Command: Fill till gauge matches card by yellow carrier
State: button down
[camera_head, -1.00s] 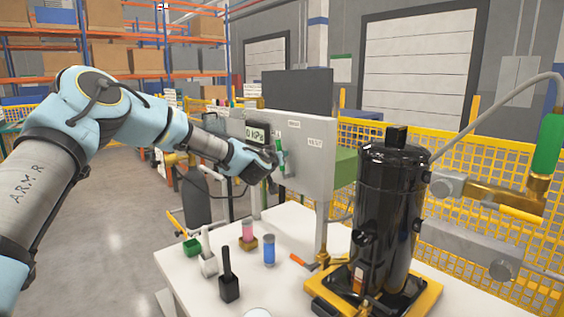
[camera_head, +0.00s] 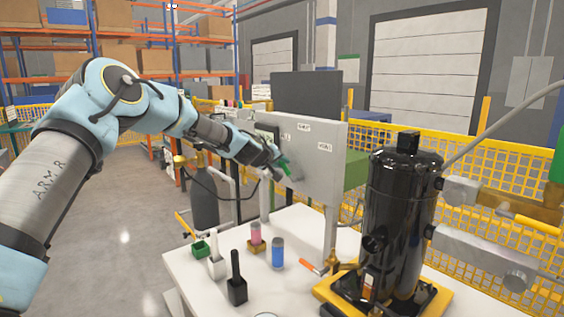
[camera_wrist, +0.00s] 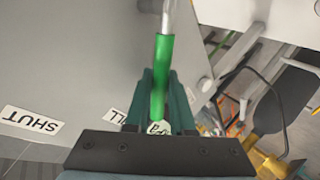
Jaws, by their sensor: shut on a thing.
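My gripper (camera_head: 280,163) is shut on a green lever handle (camera_wrist: 158,85) at the front of the grey panel (camera_head: 322,165). In the wrist view the handle stands between the fingers, with its metal stem above. The panel carries the labels SHUT (camera_head: 304,127), VENT (camera_head: 325,147) and one partly covered, ending in "ILL" (camera_head: 287,136). The dark gauge display (camera_head: 266,130) is mostly hidden by my arm and unreadable. A black cylinder (camera_head: 400,205) stands on a yellow carrier (camera_head: 436,304). I cannot make out a readable card beside it.
A grey gas bottle (camera_head: 204,200) stands behind. Yellow mesh fencing (camera_head: 500,185) is at right.

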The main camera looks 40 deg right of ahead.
jog(key=shift+f, duration=0.1)
dwell(0.3)
jog(key=c, duration=1)
grip_release()
jog(key=shift+c, duration=0.2)
jog(key=shift+a, duration=0.1)
jog(key=b+v, duration=0.4)
jog(key=v, duration=0.6)
jog(key=shift+a, duration=0.25)
